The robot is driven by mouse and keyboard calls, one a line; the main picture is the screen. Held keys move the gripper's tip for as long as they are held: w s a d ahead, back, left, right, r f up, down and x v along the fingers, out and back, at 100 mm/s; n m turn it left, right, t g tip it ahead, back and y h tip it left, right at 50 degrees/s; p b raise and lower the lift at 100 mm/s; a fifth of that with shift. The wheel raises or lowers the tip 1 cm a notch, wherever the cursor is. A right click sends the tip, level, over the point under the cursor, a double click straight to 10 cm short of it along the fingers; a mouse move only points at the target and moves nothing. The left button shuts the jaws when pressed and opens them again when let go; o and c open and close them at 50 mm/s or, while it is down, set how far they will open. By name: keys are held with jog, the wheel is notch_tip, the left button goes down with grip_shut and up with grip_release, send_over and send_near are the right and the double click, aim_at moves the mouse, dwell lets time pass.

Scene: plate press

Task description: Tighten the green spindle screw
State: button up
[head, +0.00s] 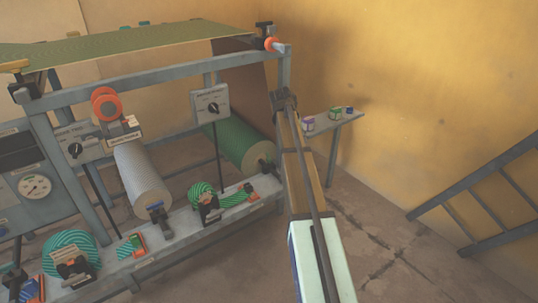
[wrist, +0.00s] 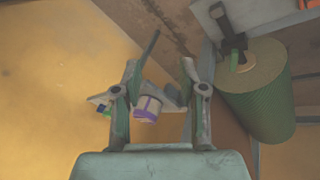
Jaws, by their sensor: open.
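The green roller (head: 238,143) lies on the right side of the press frame. It also shows at the right of the wrist view (wrist: 262,105). A dark bracket (wrist: 231,38) and a small pale screw-like part (wrist: 242,62) sit at its end. I cannot tell for certain that this is the green spindle screw. My gripper (wrist: 160,72) is open and empty, left of the roller end in the wrist view. In the head view my gripper (head: 283,99) is at the far end of my arm, by the right post; its fingertips are not clear.
A small shelf (head: 345,122) holds a purple-and-white box (head: 308,120) and other small items; the box shows beyond my fingers in the wrist view (wrist: 147,108). A grey roller (head: 142,175) and a green striped wheel (head: 70,243) are left. A ladder-like frame (head: 478,195) leans right.

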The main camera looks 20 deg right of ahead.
aim_at(269, 156)
jog(key=w+a+f+n+t+y, duration=0.1)
jog(key=w+a+f+t+y, duration=0.1)
jog(key=w, duration=0.5)
jog(key=w+a+f+n+t+y, duration=0.1)
jog(key=w+a+f+n+y, duration=0.15)
jog(key=w, duration=0.35)
jog(key=shift+m+h, duration=0.35)
jog(key=b+x, duration=0.1)
jog(key=x, duration=0.4)
jog(key=b+x, duration=0.2)
jog(key=x, duration=0.3)
jog(key=b+x, duration=0.1)
jog(key=x, duration=0.5)
jog(key=shift+w+a, duration=0.15)
jog(key=shift+w, duration=0.2)
grip_shut()
